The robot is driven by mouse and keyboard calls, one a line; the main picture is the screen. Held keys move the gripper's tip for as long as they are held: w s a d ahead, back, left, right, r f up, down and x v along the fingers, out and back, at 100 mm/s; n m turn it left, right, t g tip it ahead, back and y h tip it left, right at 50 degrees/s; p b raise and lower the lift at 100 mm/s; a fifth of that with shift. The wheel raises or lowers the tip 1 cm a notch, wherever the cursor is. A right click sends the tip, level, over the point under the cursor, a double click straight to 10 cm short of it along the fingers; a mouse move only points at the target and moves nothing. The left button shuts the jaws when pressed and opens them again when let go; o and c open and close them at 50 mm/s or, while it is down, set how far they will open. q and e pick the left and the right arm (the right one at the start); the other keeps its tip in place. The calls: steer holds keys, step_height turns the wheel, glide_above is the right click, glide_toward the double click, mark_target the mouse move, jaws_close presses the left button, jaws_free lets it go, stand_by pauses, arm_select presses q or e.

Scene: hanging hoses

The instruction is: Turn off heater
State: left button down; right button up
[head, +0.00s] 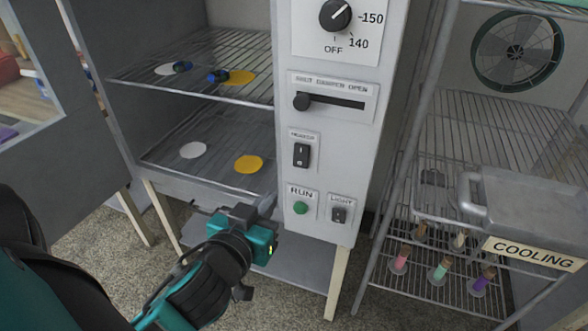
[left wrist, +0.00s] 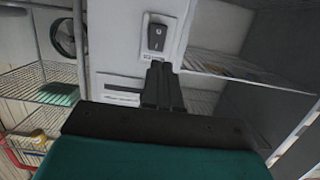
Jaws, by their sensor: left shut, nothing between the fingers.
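The heater switch (head: 301,155) is a dark rocker under a HEATER label on the light grey oven panel (head: 310,240). A dark rocker switch (left wrist: 156,37) also shows in the left wrist view, just beyond the fingertips; its label is unreadable there. My left gripper (head: 267,204) is below and left of the heater switch, by the panel's lower left edge. In the left wrist view its dark fingers (left wrist: 160,72) are together with nothing between them. Whether they touch the panel cannot be told. My right gripper is not in view.
The panel also has a dial (head: 335,15), a damper slider (head: 302,101), a green RUN button (head: 301,208) and a LIGHT switch (head: 339,214). The open oven's wire shelves (head: 215,130) are at left. A cooling rack (head: 450,130) with a fan (head: 515,50) stands at right.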

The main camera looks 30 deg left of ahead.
mark_target(298, 160)
arm_select(q)
steer(key=p+x, duration=0.1)
steer(key=x, duration=1.3)
steer(key=shift+d+f, duration=0.1)
steer(key=shift+f, duration=0.05)
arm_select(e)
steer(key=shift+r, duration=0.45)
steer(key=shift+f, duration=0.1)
